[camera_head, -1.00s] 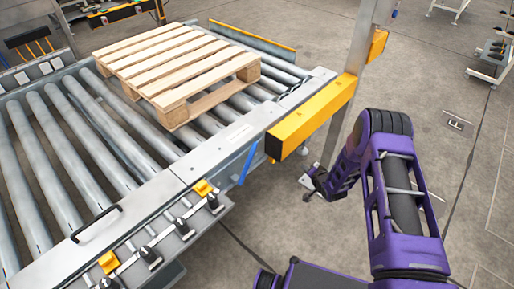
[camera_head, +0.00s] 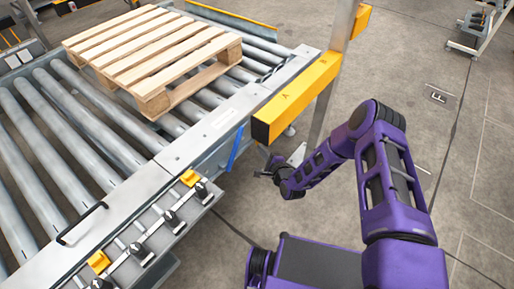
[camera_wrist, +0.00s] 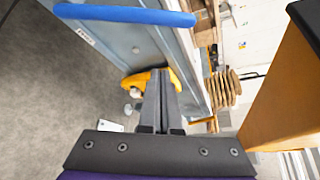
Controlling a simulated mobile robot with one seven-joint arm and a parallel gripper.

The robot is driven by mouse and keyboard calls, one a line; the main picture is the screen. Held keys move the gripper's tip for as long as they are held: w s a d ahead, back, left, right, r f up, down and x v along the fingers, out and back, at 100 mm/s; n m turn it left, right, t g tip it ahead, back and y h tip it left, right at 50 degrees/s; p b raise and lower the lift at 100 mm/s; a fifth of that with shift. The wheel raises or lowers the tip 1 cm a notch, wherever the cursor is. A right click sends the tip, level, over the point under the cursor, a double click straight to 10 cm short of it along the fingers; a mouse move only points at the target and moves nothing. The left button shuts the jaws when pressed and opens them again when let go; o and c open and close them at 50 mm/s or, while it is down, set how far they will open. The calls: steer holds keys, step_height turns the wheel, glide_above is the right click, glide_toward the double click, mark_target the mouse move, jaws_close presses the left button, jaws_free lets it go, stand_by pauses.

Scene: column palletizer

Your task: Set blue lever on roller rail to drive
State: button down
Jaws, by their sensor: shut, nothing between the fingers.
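The blue lever (camera_head: 236,148) is a slim bar hanging at a slant from the near side of the roller rail (camera_head: 205,136), just left of the yellow beam. In the wrist view the blue lever (camera_wrist: 125,14) lies almost level across the upper left, in front of the grey rail side. My gripper (camera_head: 266,172) is to the right of the lever and a little lower in the head view, apart from it. In the wrist view the fingers of my gripper (camera_wrist: 160,75) are together and empty, below the lever's right part in the picture.
A yellow beam (camera_head: 297,96) on a metal post (camera_head: 335,75) stands close above my gripper. A wooden pallet (camera_head: 152,50) lies on the rollers. A panel with several black-knobbed levers (camera_head: 150,240) runs along the rail's near side. Open floor (camera_head: 420,80) lies to the right.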

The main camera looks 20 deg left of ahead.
mark_target(235, 150)
steer(key=w+a+b, duration=0.1)
steer(key=w+a, duration=0.2)
steer(key=a, duration=0.4)
steer(key=shift+a, duration=0.1)
stand_by(0.5)
